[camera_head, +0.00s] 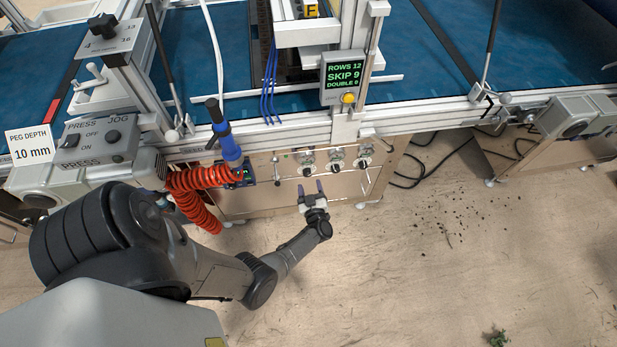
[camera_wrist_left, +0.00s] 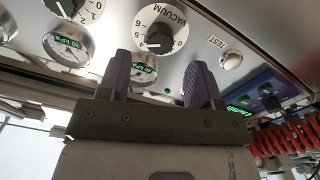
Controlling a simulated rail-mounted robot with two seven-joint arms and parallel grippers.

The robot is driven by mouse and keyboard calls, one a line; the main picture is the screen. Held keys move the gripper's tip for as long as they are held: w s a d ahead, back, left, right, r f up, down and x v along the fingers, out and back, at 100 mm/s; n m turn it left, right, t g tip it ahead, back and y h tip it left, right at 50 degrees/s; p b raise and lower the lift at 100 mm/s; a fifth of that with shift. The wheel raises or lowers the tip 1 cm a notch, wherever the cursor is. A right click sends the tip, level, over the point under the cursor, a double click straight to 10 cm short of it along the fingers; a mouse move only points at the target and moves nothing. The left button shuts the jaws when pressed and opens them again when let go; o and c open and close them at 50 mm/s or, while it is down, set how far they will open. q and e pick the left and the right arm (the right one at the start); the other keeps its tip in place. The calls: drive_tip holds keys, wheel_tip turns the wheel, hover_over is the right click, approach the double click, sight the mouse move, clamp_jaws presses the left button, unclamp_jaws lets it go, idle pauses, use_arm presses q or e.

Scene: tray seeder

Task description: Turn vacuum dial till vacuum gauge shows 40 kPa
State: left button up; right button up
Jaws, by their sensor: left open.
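In the left wrist view, the vacuum dial (camera_wrist_left: 160,30) is a white numbered disc with a black knob, on a light panel. Just below it in that picture is a small round gauge (camera_wrist_left: 145,68) with a green readout, partly behind a finger; I cannot read its number surely. My left gripper (camera_wrist_left: 161,65) is open and empty, its two dark fingers pointing at the panel around the dial and gauge, apart from the knob. In the head view the left gripper (camera_head: 310,187) is in front of the machine's lower panel. My right gripper does not show.
Beside the dial are a TEST button (camera_wrist_left: 231,61), a neighbouring gauge (camera_wrist_left: 68,45) and another dial (camera_wrist_left: 75,8). A red coiled hose (camera_head: 195,190) hangs left of my left gripper. A screen (camera_head: 343,75) reads ROWS 12, SKIP 9, DOUBLE 6.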

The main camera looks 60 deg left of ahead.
use_arm(q)
drive_tip(key=p+v, duration=0.1)
drive_tip(key=v, duration=0.8)
drive_tip(key=shift+d, duration=0.15)
idle(0.4)
